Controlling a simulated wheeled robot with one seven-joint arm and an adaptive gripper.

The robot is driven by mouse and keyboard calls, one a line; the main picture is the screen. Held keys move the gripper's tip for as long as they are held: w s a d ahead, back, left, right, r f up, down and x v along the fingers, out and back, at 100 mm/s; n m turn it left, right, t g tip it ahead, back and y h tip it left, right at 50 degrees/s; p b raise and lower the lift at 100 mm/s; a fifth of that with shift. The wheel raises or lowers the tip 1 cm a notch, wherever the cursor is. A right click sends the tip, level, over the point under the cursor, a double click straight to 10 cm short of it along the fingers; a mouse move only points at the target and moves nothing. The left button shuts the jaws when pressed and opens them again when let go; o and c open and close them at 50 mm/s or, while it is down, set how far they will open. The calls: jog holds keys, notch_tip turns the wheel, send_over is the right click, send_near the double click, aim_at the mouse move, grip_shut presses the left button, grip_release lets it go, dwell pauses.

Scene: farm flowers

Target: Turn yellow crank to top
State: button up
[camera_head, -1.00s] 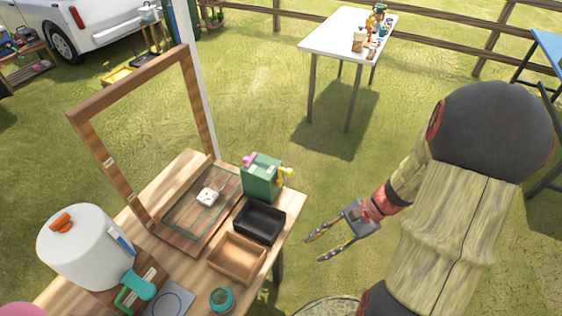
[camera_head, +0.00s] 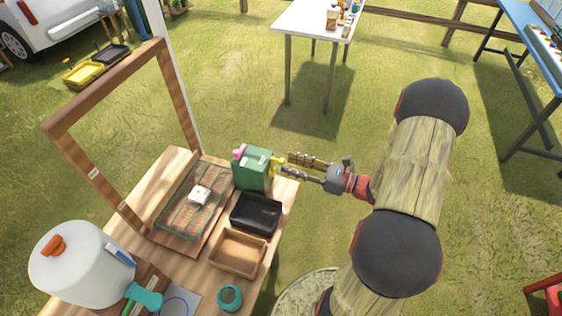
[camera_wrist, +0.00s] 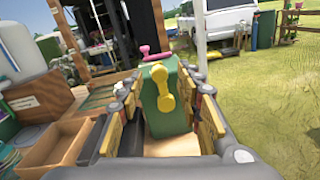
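The yellow crank (camera_head: 279,164) is on the right side of a green box (camera_head: 252,169) at the table's far right corner. In the wrist view the crank (camera_wrist: 161,87) faces me near the middle, one knob at its upper end and one lower down, slightly tilted. A pink handle (camera_head: 240,152) sits on the box's upper left. My gripper (camera_head: 296,167) is just right of the crank, pointing at it. In the wrist view its fingers (camera_wrist: 163,112) are open on both sides of the box's outline, with nothing held. Whether a fingertip touches the crank is unclear.
A black tray (camera_head: 256,214) and a tan wooden tray (camera_head: 238,252) stand in front of the green box. A wooden board with wire mesh (camera_head: 186,196) lies to its left, below an upright wooden frame (camera_head: 61,146). Grass right of the table is open.

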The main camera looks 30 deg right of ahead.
aim_at(281, 161)
jog(key=shift+b+x, duration=0.3)
jog(key=shift+x, duration=1.8)
jog(key=c, duration=0.3)
grip_shut()
